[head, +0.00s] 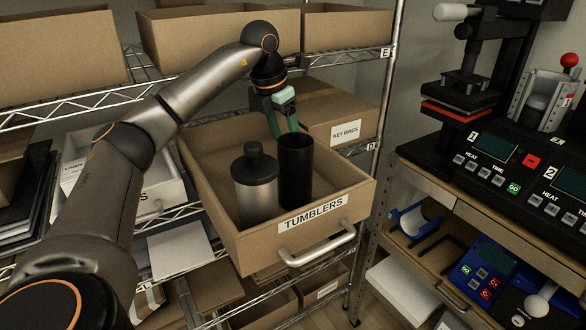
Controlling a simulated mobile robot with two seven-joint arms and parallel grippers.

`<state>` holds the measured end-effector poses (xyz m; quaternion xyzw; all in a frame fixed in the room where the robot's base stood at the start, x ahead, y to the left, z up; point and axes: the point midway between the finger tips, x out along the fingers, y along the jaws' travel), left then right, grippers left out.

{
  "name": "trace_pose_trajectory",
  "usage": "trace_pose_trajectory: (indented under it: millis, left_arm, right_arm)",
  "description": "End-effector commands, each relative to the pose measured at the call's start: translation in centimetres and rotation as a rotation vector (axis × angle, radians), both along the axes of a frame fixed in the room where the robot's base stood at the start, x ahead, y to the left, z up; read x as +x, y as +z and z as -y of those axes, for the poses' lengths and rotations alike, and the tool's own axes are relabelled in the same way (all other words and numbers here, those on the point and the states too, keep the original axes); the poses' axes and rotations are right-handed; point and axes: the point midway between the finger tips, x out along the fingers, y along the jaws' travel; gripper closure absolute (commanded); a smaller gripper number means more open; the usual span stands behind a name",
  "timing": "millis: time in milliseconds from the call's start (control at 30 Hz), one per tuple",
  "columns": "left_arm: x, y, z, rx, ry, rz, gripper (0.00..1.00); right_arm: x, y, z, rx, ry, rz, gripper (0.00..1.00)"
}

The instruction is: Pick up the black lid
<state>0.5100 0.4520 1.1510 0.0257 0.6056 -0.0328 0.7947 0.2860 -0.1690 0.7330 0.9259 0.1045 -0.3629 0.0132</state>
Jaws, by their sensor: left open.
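The black lid (253,166), with a knob on top, sits on a silver tumbler (257,200) that stands upright in the cardboard bin (346,192) labelled TUMBLERS. A tall black tumbler (295,172) stands just right of it. My left gripper (284,130), with green fingers, points down above and behind the two tumblers in the picture. It is open, with nothing seen between its fingers, and appears apart from the lid. The lower parts of the fingers are partly hidden behind the black tumbler. My right gripper is not in view.
The bin has a front handle (316,245) and sits on a wire rack. A KEY RINGS box (340,118) stands behind it. Cardboard boxes (215,32) line the shelf above. A press with red plates (457,106) and control panels stands on the bench at right.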

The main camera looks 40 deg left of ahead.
Motion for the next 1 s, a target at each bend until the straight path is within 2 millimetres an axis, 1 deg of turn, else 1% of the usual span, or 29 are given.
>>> trace_pose_trajectory:
  millis: [33, 100, 267, 500, 567, 667, 833, 867, 1000]
  left_arm:
    - [0.1, -0.7, 0.0, 0.0, 0.0, -0.003, 0.3]
    - [0.4, -1.3, 0.0, -0.001, -0.001, -0.001, 0.3]
    - [0.7, -2.3, 0.0, -0.001, -0.001, -0.001, 0.3]
    - [1.8, -5.7, -0.1, -0.001, -0.002, -0.001, 0.3]
    - [2.0, -6.3, -0.1, -0.001, -0.002, 0.0, 0.3]
    - [2.1, -6.7, -0.1, -0.001, -0.002, 0.001, 0.3]
    - [2.1, -6.7, 0.0, -0.001, -0.002, 0.002, 0.3]
    - [2.1, -6.7, 0.0, -0.001, -0.002, 0.002, 0.31]
    - [2.1, -6.7, 0.0, -0.002, -0.002, 0.002, 0.47]
  right_arm:
    - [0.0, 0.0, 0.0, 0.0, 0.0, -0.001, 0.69]
    - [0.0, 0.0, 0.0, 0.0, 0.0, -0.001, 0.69]
    - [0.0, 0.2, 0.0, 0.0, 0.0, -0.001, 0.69]
    - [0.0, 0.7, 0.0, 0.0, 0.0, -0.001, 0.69]
    - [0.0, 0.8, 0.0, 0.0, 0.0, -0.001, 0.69]
    - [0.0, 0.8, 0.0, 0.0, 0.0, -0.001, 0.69]
    - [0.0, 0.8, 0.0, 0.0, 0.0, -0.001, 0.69]
    - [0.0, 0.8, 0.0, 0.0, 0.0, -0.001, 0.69]
    - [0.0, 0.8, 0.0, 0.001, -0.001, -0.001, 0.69]
